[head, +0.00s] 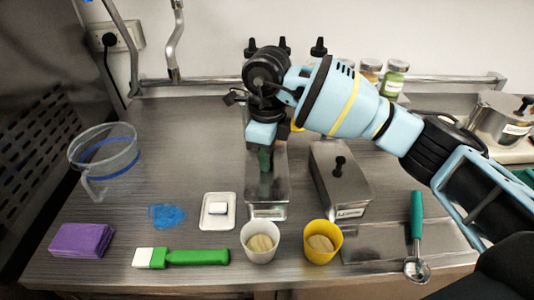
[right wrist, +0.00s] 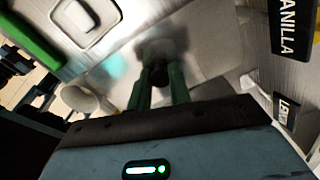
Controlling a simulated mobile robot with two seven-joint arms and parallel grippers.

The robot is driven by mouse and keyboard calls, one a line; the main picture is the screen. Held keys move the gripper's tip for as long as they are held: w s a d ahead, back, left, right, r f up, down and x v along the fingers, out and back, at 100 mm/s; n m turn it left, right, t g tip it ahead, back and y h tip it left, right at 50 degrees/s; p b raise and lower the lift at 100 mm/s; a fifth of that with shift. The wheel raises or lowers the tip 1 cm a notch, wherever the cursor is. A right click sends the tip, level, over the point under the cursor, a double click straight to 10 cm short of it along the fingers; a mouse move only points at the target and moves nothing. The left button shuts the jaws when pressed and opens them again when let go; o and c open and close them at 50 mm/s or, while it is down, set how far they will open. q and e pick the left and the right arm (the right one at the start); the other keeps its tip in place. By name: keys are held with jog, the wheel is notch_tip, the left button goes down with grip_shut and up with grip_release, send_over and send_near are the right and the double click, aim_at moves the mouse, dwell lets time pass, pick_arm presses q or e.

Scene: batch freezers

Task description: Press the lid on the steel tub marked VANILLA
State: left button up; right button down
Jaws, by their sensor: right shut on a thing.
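The steel tub marked VANILLA (head: 281,180) stands mid-counter under my right gripper, partly hidden by it. Its label shows in the right wrist view (right wrist: 289,25). My right gripper (head: 264,160) points down with its green fingers shut on the black knob (right wrist: 158,76) of a shiny steel lid (right wrist: 205,55). The lid is over or on the VANILLA tub; I cannot tell whether it is fully seated. My left gripper is not in view.
A lidded LEMON tub (head: 340,185) stands close on the right. White (head: 260,250) and yellow (head: 323,252) cups stand in front. A white dish (head: 217,222) and green-handled brush (head: 190,257) lie left. A green-handled scoop (head: 417,225) lies right. The counter's back left is mostly clear.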

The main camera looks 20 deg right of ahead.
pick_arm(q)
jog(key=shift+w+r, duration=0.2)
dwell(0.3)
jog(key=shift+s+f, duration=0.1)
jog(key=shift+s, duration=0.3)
pick_arm(e)
jog(key=c, duration=1.2)
grip_release()
jog(key=o, duration=0.5)
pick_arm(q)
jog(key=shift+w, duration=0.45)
pick_arm(e)
jog(key=shift+r, duration=0.1)
jog(key=shift+r+p, duration=0.75)
jog(key=shift+r, duration=0.55)
jog(key=shift+r+p, duration=0.85)
jog(key=shift+r, duration=1.25)
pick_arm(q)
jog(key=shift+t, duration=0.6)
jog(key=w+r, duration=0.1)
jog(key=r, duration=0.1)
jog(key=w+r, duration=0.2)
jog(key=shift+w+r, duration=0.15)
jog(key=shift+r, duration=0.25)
